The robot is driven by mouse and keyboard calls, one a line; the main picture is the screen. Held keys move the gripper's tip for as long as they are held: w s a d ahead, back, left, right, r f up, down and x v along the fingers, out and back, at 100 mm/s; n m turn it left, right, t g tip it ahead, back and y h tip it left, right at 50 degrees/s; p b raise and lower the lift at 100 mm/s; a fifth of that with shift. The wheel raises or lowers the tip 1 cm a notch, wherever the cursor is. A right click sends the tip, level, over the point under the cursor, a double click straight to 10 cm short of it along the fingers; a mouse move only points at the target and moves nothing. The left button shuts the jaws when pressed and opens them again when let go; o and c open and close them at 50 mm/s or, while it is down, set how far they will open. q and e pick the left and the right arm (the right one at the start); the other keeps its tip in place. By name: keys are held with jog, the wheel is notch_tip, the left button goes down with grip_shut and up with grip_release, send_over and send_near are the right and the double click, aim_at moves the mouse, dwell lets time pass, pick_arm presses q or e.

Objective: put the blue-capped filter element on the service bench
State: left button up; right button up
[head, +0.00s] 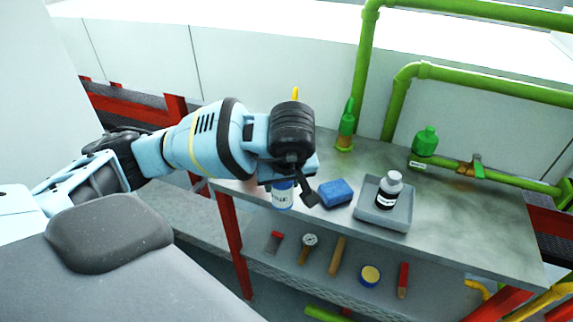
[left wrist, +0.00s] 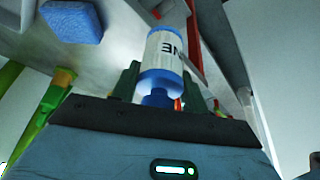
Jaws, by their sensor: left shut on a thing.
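The blue-capped filter element (head: 283,197) is a white cylinder with dark lettering and blue at its ends. It hangs upright below my left gripper (head: 288,184), which is shut on it. In the left wrist view, the filter element (left wrist: 164,52) sits between the fingers of my gripper (left wrist: 160,88), its near blue end at the jaws. The service bench (head: 470,228) is a grey metal top on red legs. The filter element is at the bench's left front part in the head view; I cannot tell whether it touches the top. My right gripper is not in view.
A blue sponge (head: 336,193) lies just right of the filter element. Several tools lie on the lower shelf (head: 325,275). The bench's right part is clear.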

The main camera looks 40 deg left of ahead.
aim_at(278, 203)
pick_arm(q)
jog(key=shift+s+d+r, duration=0.1)
jog(key=shift+s+d, duration=0.25)
jog(key=shift+s, duration=0.3)
jog(key=shift+s+d+r, duration=0.1)
jog(key=shift+s+d, duration=0.2)
jog(key=shift+s, duration=0.3)
jog(key=shift+s+d, duration=0.35)
jog(key=shift+s, duration=0.3)
